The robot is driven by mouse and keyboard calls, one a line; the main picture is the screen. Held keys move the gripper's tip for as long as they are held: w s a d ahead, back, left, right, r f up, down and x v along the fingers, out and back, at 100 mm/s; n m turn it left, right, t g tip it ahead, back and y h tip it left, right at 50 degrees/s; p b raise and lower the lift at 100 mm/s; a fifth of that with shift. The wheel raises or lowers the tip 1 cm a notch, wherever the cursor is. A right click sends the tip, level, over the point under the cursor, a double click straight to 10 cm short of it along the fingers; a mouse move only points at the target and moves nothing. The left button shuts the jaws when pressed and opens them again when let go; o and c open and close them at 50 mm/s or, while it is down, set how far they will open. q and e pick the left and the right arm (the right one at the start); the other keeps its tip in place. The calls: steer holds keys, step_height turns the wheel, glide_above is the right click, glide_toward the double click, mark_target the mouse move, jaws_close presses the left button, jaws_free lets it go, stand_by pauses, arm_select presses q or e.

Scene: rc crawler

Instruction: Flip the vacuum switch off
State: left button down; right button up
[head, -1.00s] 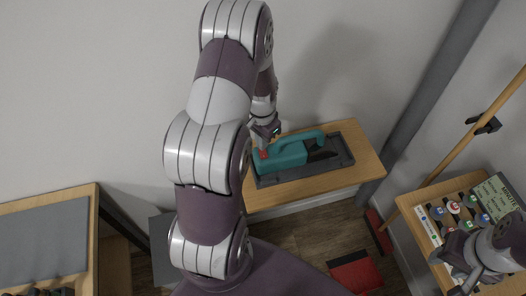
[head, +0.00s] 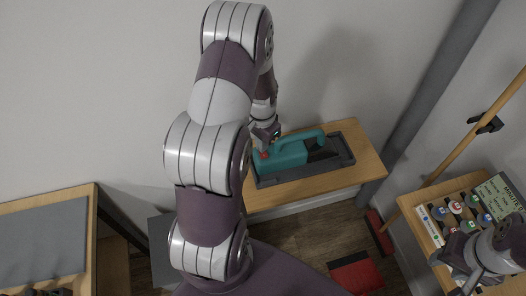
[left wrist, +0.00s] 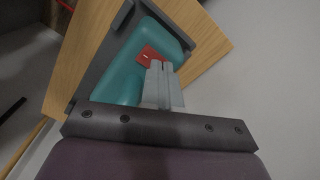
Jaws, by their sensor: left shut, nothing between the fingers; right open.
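The teal handheld vacuum (head: 289,155) lies in a dark grey tray (head: 300,176) on a wooden shelf by the wall. Its red switch (head: 264,155) is at the left end of the body. In the left wrist view the red switch (left wrist: 149,55) shows on the teal vacuum body (left wrist: 121,80). My left gripper (left wrist: 161,66) is shut and empty, its fingertips right at the switch's edge; I cannot tell whether they touch it. The switch's position is not clear. My right gripper (head: 462,285) is at the lower right, partly out of frame.
A red dustpan (head: 355,275) is on the floor. Another table with a grey mat (head: 42,243) stands at left.

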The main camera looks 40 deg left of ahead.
arm_select(q)
step_height(320, 180, up, 7)
steer(key=p, duration=0.6)
stand_by(0.3)
